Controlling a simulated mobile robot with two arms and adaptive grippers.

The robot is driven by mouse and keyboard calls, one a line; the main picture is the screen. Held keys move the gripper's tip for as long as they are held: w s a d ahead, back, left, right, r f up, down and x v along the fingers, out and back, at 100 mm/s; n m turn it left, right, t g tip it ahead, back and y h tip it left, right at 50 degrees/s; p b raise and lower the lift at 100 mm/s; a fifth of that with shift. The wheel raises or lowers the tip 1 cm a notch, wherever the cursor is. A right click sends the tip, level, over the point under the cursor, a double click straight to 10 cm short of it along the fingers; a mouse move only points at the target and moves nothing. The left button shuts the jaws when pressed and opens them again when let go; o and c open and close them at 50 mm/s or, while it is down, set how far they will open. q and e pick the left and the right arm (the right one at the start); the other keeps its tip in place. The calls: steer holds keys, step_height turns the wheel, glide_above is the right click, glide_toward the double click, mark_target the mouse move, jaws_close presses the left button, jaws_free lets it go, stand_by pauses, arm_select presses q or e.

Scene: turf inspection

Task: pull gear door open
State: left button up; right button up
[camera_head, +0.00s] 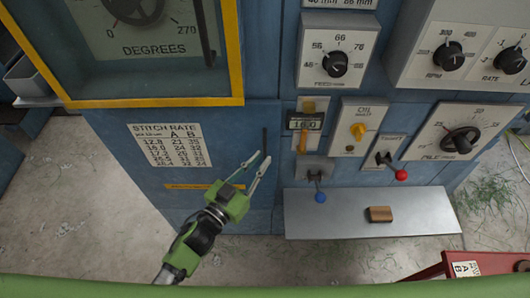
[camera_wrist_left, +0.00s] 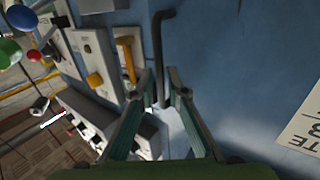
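The blue gear door (camera_head: 225,120) is the panel with the "STITCH RATE" plate (camera_head: 170,146); it looks shut, flush with the machine front. Its thin dark upright handle (camera_head: 265,140) is near the panel's right side. In the left wrist view the handle (camera_wrist_left: 157,50) is a dark bar bent at the top. My left gripper (camera_head: 264,156) is open, fingers pointing up and right towards the handle's lower end. In the left wrist view the handle's lower end shows between the fingertips (camera_wrist_left: 159,72); I cannot tell whether they touch it. My right gripper is out of view.
A yellow-framed window (camera_head: 130,50) is above the door. Dials and levers, including a blue-knobbed lever (camera_head: 320,196), sit to the right. A grey shelf (camera_head: 330,215) holds a brown block (camera_head: 379,214). A red object (camera_head: 485,263) is at lower right. Floor at left is clear.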

mark_target(264, 157)
arm_select(q)
steer(key=shift+x, duration=1.5)
steer(key=shift+c, duration=0.3)
jaws_close()
steer(key=shift+s, duration=0.15)
